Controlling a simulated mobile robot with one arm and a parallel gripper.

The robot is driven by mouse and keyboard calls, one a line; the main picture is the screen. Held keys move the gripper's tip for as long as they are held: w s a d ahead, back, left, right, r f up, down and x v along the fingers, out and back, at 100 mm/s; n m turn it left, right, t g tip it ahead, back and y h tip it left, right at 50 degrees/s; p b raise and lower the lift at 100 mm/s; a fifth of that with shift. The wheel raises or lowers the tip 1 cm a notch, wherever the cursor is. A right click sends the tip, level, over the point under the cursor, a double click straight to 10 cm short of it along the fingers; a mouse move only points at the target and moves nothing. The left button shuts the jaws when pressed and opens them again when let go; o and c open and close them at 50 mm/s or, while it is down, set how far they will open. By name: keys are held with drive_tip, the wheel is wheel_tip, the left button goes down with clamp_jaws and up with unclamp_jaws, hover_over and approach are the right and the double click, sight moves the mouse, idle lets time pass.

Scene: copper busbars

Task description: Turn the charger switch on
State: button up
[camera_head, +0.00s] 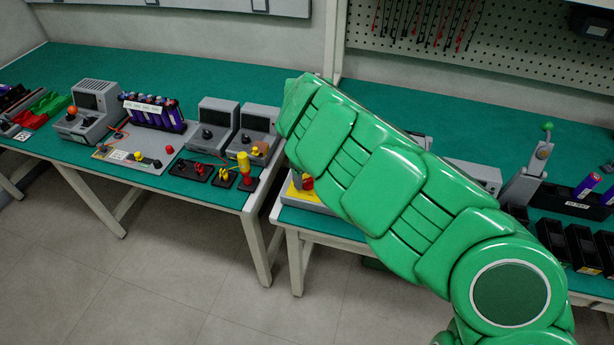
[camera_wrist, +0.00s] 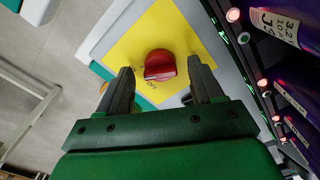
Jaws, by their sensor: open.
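The charger switch is a red rotary knob (camera_wrist: 160,65) on a yellow plate (camera_wrist: 133,47), seen in the wrist view. Dark lettering, which appears to include OFF, is printed just below the knob. A raised grip bar crosses the knob roughly sideways. My gripper (camera_wrist: 161,70) is open, with one dark finger on each side of the knob and visible gaps between. Whether the fingers are level with the knob in depth I cannot tell. In the head view the red knob (camera_head: 307,183) and part of its yellow plate (camera_head: 294,194) show at the bench's front edge; my green arm hides the rest and my gripper.
Purple battery cells (camera_wrist: 292,97) stand in a dark rack with small lights, close right of the switch in the wrist view. In the head view, grey devices and wired boards cover the left bench (camera_head: 215,65). Black bins (camera_head: 583,248) stand at the right. Floor (camera_head: 180,280) in front is clear.

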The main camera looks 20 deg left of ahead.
sight(307, 180)
drive_tip(key=shift+r, duration=3.8)
